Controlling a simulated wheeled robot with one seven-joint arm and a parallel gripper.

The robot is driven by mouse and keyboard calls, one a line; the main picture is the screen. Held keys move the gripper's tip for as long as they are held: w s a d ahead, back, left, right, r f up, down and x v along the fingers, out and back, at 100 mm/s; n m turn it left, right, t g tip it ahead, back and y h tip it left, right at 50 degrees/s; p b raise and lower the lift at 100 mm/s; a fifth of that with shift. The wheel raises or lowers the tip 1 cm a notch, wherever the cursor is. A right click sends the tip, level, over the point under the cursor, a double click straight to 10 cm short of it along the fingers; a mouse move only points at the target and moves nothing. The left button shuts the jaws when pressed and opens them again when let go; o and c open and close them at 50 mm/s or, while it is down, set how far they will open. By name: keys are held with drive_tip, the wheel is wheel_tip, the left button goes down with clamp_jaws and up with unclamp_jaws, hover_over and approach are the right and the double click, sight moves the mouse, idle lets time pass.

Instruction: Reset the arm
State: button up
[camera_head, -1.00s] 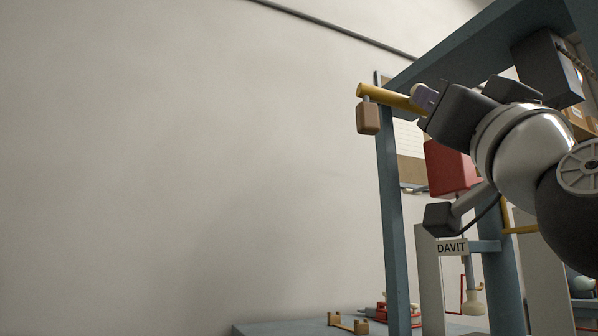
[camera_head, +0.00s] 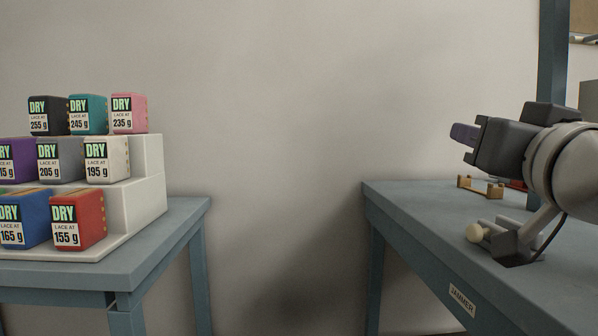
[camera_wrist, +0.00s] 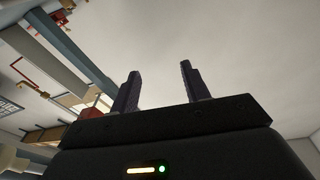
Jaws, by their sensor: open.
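My gripper (camera_head: 465,134) is at the right of the head view, held level above the right-hand table and pointing left. Its dark purple fingertips hold nothing. In the wrist view the two fingers (camera_wrist: 160,85) stand apart with bare pale wall or ceiling between them. My forearm and wrist links fill the right edge of the head view.
A blue-grey table (camera_head: 420,215) lies below my arm, with a small wooden rack (camera_head: 480,188) and a pale knob (camera_head: 474,233) on it. At left, a white stepped stand (camera_head: 135,195) on another table (camera_head: 150,245) bears several labelled "DRY" blocks. A gap separates the tables.

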drive_tip(key=w+a+f+n+g+y+p, duration=0.1)
drive_tip(key=a+f+g, duration=0.1)
drive_tip(key=f, duration=0.4)
drive_tip(key=w+a+f+n+g+y, duration=0.1)
drive_tip(key=w+a+f+g, duration=0.1)
drive_tip(key=f, duration=0.5)
drive_tip(key=s+a+f+g, duration=0.1)
drive_tip(key=s+f+g, duration=0.2)
drive_tip(key=f, duration=0.5)
drive_tip(key=s+a+f+n+g+p, duration=0.1)
drive_tip(key=s+a+f+g, duration=0.1)
drive_tip(key=f, duration=0.7)
drive_tip(key=s+a+f+g+p, duration=0.1)
drive_tip(key=s+f+g, duration=0.3)
drive_tip(key=f, duration=0.5)
drive_tip(key=shift+s+a+n+g, duration=0.3)
drive_tip(key=shift+a, duration=0.35)
